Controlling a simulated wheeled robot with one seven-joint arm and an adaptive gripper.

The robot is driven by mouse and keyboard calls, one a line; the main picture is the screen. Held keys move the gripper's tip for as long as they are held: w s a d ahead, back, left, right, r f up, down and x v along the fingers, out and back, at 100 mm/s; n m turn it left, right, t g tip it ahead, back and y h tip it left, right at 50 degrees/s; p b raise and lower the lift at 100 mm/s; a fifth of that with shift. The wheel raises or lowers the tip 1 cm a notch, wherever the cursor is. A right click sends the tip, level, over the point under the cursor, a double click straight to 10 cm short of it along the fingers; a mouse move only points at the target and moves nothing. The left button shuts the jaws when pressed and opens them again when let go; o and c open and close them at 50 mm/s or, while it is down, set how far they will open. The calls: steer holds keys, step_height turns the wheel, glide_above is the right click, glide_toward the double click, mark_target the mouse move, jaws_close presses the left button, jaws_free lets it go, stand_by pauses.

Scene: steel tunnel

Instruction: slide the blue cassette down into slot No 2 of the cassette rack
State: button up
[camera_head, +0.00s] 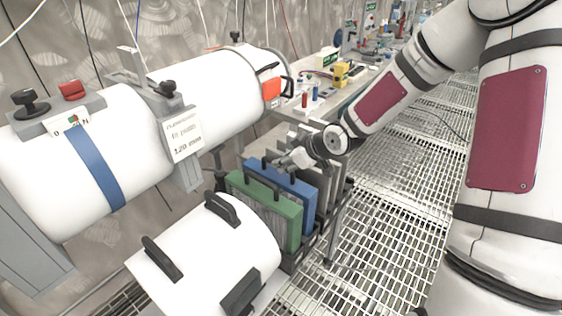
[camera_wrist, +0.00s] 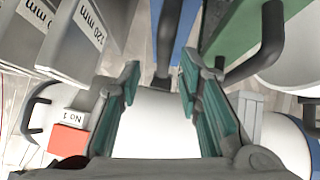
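The blue cassette (camera_head: 297,194) stands upright in the dark cassette rack (camera_head: 306,250), between a green cassette (camera_head: 275,215) and grey ones. My gripper (camera_head: 288,161) is at the top of the blue cassette. In the wrist view my gripper (camera_wrist: 160,72) is open, its two teal-padded fingers apart. A dark handle (camera_wrist: 167,40) beside the blue cassette's narrow blue strip (camera_wrist: 184,30) lies between or just beyond the fingertips; I cannot tell whether they touch it. The slot numbers and the cassette's lower edge are hidden or too small to read.
Grey cassettes (camera_wrist: 83,48) stand close on one side, the green cassette (camera_wrist: 245,25) with its handle on the other. A large white cylinder (camera_head: 220,95) runs behind; a white housing (camera_head: 205,260) stands in front. A bench (camera_head: 345,90) is beyond. Grated floor (camera_head: 400,190) lies open at right.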

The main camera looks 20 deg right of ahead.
steer(key=s+d+r+m+g+h+p, duration=0.1)
steer(key=s+d+r+m+g+h, duration=0.15)
steer(key=s+r, duration=0.75)
steer(key=s+d+r+m+g+h+p, duration=0.1)
steer(key=s+d+r+m+h+p, duration=0.2)
steer(key=s+r, duration=0.6)
steer(key=s+a+r+m, duration=0.1)
steer(key=s+a+r, duration=0.1)
steer(key=s, duration=0.7)
steer(key=s+a+r+m+g+y+b, duration=0.1)
steer(key=s+a, duration=0.3)
steer(key=s, duration=0.6)
steer(key=shift+s+a+r+m, duration=0.3)
steer(key=shift+r+m, duration=0.15)
steer(key=shift+y, duration=0.25)
